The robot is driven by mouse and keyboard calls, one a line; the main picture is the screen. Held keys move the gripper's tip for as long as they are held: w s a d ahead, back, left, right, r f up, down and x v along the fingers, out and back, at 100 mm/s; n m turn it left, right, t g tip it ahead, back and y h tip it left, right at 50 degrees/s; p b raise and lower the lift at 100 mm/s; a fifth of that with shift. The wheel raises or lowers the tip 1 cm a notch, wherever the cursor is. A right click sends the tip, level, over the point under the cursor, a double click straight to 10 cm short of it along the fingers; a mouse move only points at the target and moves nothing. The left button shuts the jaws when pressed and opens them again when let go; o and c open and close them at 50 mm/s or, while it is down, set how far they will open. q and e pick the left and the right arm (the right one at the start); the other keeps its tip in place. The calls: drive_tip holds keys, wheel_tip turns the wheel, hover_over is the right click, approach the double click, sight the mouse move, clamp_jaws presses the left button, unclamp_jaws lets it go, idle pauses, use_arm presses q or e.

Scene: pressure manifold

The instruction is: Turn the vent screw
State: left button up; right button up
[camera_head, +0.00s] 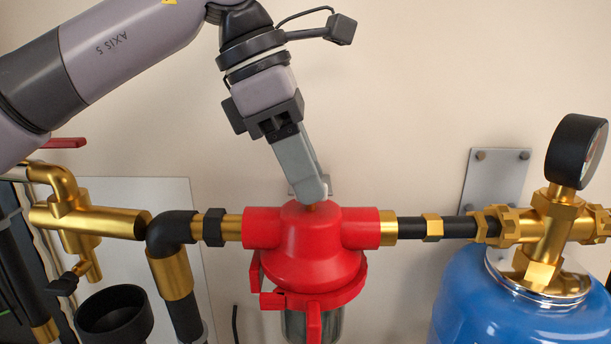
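The vent screw (311,206) is a small brass-coloured piece on top of the red filter housing (305,250), mostly hidden behind my gripper. My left gripper (312,197) comes down from above, with its fingertips at the screw. The fingers overlap in this view, so I cannot tell whether they are apart, together or closed on the screw. My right gripper is not in view.
Brass and black pipes run to both sides of the housing. A pressure gauge (577,151) stands above a blue tank (470,300) at the right. A black cup (114,314) and brass valve pipework (95,220) are at the left. The wall is close behind.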

use_arm(q)
drive_tip(key=shift+d+f, duration=0.1)
drive_tip(key=shift+f, duration=0.1)
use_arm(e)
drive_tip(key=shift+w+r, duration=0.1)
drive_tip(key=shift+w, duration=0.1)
use_arm(q)
drive_tip(key=shift+c, duration=0.6)
clamp_jaws()
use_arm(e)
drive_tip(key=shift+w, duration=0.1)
use_arm(q)
drive_tip(key=shift+n, duration=0.4)
drive_tip(key=n+t+b, duration=0.1)
drive_tip(key=n, duration=0.1)
drive_tip(key=shift+s+n, duration=0.1)
drive_tip(key=shift+n, duration=0.3)
drive_tip(key=shift+n+t+y+b, duration=0.5)
drive_tip(key=shift+n+t, duration=0.4)
drive_tip(key=shift+n, duration=1.2)
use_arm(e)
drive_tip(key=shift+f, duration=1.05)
